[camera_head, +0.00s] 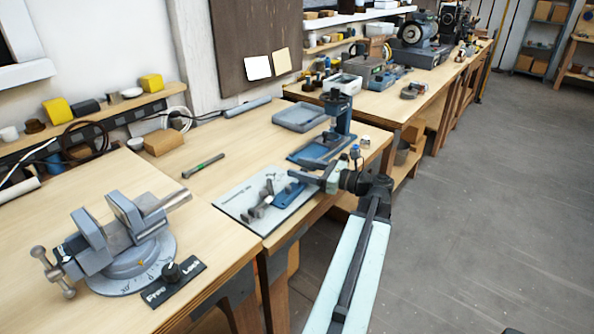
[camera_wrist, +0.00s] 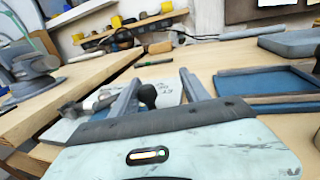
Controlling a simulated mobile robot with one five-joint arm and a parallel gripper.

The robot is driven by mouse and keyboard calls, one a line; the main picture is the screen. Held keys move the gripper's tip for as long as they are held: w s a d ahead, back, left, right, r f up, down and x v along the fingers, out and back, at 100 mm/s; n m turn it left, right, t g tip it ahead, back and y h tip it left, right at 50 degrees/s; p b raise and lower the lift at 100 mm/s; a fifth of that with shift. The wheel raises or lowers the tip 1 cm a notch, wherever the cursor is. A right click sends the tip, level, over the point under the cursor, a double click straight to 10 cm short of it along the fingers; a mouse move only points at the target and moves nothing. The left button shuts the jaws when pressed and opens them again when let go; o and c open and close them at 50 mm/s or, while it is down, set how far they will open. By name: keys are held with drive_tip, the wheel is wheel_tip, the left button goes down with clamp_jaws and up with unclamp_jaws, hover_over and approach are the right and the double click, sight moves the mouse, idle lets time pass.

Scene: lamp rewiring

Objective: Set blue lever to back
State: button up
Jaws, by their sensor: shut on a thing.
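A white lettered panel (camera_head: 238,204) lies on the middle bench and carries a blue lever base (camera_head: 287,195) and grey lever-like parts (camera_head: 262,197). My gripper (camera_head: 301,178) reaches over this base from the right and hides most of the lever's handle. In the wrist view a dark round knob (camera_wrist: 148,95) stands between my two fingers (camera_wrist: 156,86), which are shut on the lever. Grey metal parts (camera_wrist: 88,105) lie left of the fingers on the panel. The lever's exact tilt and the panel's lettering cannot be made out.
A grey vise (camera_head: 118,247) with a Free/Lock knob (camera_head: 171,271) stands at the left. A blue drill press (camera_head: 338,112) and grey tray (camera_head: 300,117) stand behind my gripper. A green-black pen-like tool (camera_head: 203,166) lies on the bench. Open floor is at the right.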

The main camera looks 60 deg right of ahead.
drive_tip(key=shift+w+a, duration=0.1)
drive_tip(key=shift+a, duration=0.15)
drive_tip(key=s, duration=0.5)
drive_tip(key=s+d, duration=0.1)
drive_tip(key=s, duration=0.1)
drive_tip(key=shift+s, duration=0.35)
